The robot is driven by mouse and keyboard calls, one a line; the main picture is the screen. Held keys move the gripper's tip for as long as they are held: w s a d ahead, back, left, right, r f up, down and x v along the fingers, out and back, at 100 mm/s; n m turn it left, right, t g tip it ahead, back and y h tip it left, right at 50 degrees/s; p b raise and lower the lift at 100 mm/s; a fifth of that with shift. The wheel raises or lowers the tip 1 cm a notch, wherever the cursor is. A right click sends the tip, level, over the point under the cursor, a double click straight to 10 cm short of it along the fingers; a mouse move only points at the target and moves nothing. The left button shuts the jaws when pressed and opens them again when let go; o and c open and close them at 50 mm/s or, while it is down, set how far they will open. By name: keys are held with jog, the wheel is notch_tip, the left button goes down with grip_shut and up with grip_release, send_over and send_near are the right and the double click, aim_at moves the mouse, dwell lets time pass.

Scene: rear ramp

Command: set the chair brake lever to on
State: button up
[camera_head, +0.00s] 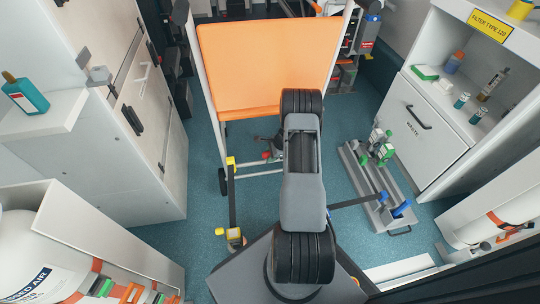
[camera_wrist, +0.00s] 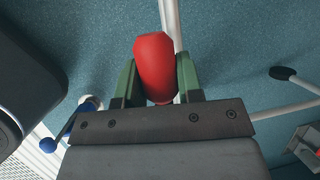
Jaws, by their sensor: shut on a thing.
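The chair (camera_head: 266,68) has an orange panel in a white frame and stands ahead of me. The brake lever's red end (camera_head: 266,156) shows low by the chair frame, beside my forearm. In the wrist view the red lever end (camera_wrist: 155,62) sits between the two green fingers of my gripper (camera_wrist: 157,80), which is shut on it. A white tube runs just behind the red end. In the head view my arm hides much of the lower chair, and the lever's on or off position cannot be read.
A grey floor rail with green and blue fittings (camera_head: 362,178) lies to the right. A strap with yellow ends (camera_head: 232,195) stands left of my arm. White cabinets (camera_head: 110,140) flank both sides. Blue floor is clear at left centre.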

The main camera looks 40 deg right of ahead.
grip_shut()
